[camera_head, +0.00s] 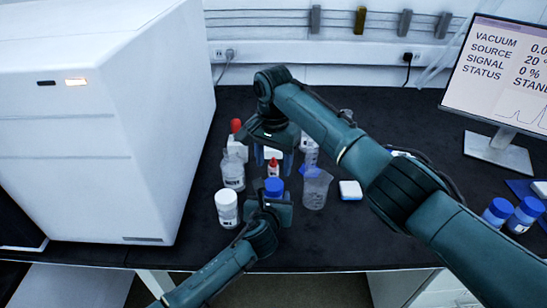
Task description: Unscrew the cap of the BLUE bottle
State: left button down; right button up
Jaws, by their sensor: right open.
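A blue-capped bottle (274,186) stands on the black bench among the small bottles. My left gripper (270,204) is low at this bottle and covers most of its body. Whether its fingers are closed on the bottle is hidden. The blue cap shows above the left gripper and seems to be on the bottle. My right gripper (273,158) is open and points down, above and behind the blue cap in the picture. It appears apart from the cap.
A white bottle (227,209), a clear labelled bottle (233,172), a small red-capped bottle (273,168) and a clear beaker (314,190) crowd around the grippers. A large white instrument (90,120) stands left. Two more blue-capped bottles (497,210) and a monitor (505,75) are right.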

aim_at(274, 184)
jog(key=shift+r+m, duration=0.35)
jog(key=shift+m, duration=1.15)
jog(key=shift+f, duration=0.2)
notch_tip(274, 184, down, 8)
jog(key=shift+r, duration=0.25)
jog(key=shift+c, duration=0.2)
jog(key=c, duration=0.7)
jog(key=n, duration=0.5)
jog(key=shift+n, duration=0.4)
jog(key=shift+c, duration=0.3)
jog(key=n, duration=0.7)
jog(key=shift+n, duration=0.3)
